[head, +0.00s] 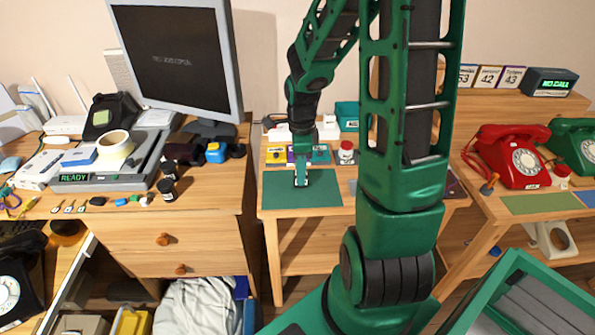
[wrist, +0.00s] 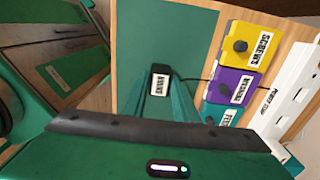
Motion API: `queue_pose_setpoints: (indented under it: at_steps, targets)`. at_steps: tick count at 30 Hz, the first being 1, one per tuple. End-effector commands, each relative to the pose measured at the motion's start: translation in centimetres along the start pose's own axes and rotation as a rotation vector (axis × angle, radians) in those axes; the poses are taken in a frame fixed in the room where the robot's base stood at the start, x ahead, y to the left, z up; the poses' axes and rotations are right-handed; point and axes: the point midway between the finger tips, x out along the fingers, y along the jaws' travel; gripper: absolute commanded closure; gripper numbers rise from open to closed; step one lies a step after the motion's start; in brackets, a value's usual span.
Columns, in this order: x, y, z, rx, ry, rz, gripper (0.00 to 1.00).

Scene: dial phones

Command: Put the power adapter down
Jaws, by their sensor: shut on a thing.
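My gripper (head: 301,178) reaches down over the dark green mat (head: 325,192) on the small middle table. It is shut on the power adapter (wrist: 160,82), a small black block with a white label, which shows at the fingertips in the wrist view. The mat (wrist: 185,30) lies under and beyond the adapter there. In the head view the adapter is small and mostly hidden by the fingers. I cannot tell whether its underside touches the mat.
Yellow (wrist: 250,48), purple (wrist: 234,85) and teal (wrist: 222,114) labelled boxes stand beside the mat, near a white strip (wrist: 293,90). A dark cable runs from the adapter toward the boxes. Most of the mat is bare.

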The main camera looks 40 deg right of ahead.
Motion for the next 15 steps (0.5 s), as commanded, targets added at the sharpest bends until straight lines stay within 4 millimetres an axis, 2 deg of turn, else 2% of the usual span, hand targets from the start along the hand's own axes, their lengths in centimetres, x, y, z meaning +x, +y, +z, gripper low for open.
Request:
queue_pose_setpoints:
  at_steps: [1, 2, 3, 15]
  targets:
    - [0.17, 0.04, 0.01, 0.000, 0.000, 0.001, 0.86]
    - [0.13, 0.03, 0.00, 0.000, 0.000, 0.001, 0.67]
    - [0.12, 0.03, 0.01, 0.000, 0.000, 0.001, 0.57]
    - [-0.35, -0.02, 0.10, -0.001, 0.000, -0.002, 0.55]
